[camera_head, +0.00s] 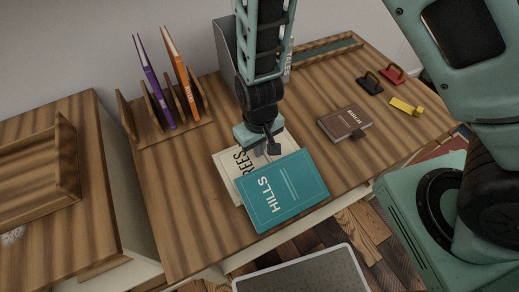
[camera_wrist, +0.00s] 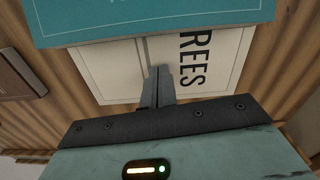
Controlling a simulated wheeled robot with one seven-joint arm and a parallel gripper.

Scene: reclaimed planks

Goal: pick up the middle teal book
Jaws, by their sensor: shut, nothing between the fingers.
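A teal book (camera_head: 290,192) with "HILLS" on its cover lies flat near the desk's front edge, partly on top of a cream book (camera_head: 229,166). It is the only teal book I can make out. My gripper (camera_head: 269,149) points down over the cream book, just behind the teal book's back edge. In the wrist view the teal book (camera_wrist: 150,14) fills the top, and the cream book (camera_wrist: 222,66) shows below it. My gripper's fingers (camera_wrist: 158,86) are together there, with nothing between them. I cannot tell whether the fingertips touch the cover.
A brown book (camera_head: 344,122) lies right of the stack. A wooden rack (camera_head: 143,127) holds a purple book (camera_head: 156,90) and an orange book (camera_head: 181,80). Small black (camera_head: 369,85), red (camera_head: 392,74) and yellow (camera_head: 405,106) items lie at the right. Desk left of the stack is clear.

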